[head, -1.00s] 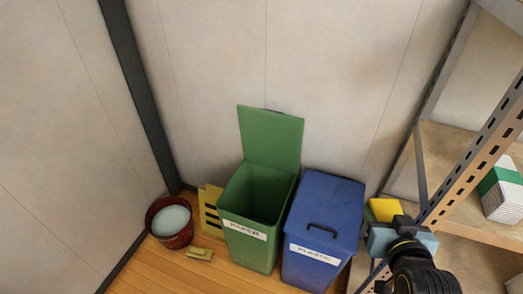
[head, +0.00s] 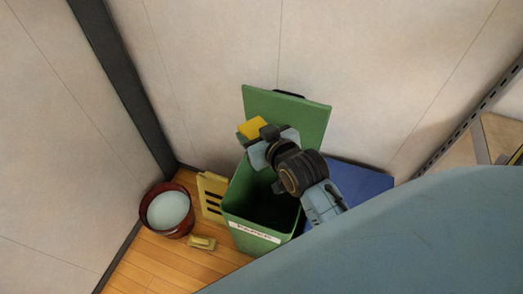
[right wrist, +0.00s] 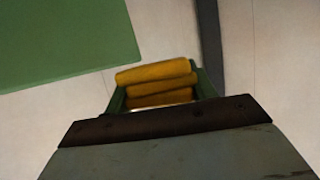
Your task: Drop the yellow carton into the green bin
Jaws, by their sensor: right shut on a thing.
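The yellow carton (head: 253,127) is held at the tip of my right gripper (head: 262,138), which is shut on it. In the head view they appear over the back left part of the green bin (head: 240,207), in front of its raised lid (head: 305,113). The bin is open, with a white label on its front; my right arm hides part of its mouth. In the right wrist view, yellow surfaces (right wrist: 155,78) show beyond the dark gripper edge, with the green lid (right wrist: 65,40) at upper left. My left gripper is not in view.
A blue bin (head: 355,190) stands right of the green bin, largely hidden by my arm. A red bucket (head: 172,230), a yellow slotted panel (head: 212,195) and a small yellowish block (head: 202,243) are on the floor at left. A metal shelf is at far right.

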